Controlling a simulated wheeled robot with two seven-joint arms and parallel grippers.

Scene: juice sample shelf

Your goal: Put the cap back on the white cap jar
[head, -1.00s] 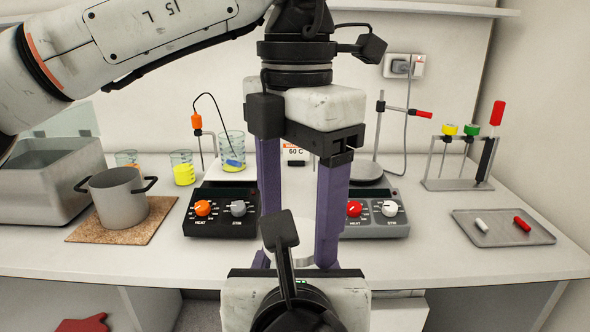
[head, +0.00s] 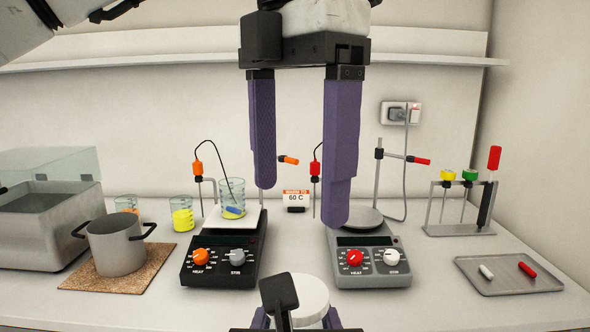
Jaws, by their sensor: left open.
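A white round top (head: 304,296), which looks like the jar's white cap, shows at the bottom middle of the head view. The jar body beneath it is hidden, so I cannot tell how the cap sits. My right gripper (head: 297,318) has a purple finger on each side of this white thing and appears shut on it; the contact is partly hidden by my own parts. My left gripper (head: 300,206) is open above and beyond it, fingers pointing down, with nothing between them.
Two hot plates (head: 222,262) (head: 369,262) stand behind the jar. A grey pot (head: 116,248) on a cork mat and a grey box (head: 40,225) are left. A tray (head: 510,285) and a rack (head: 460,230) are right. A shelf (head: 430,60) runs along the wall.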

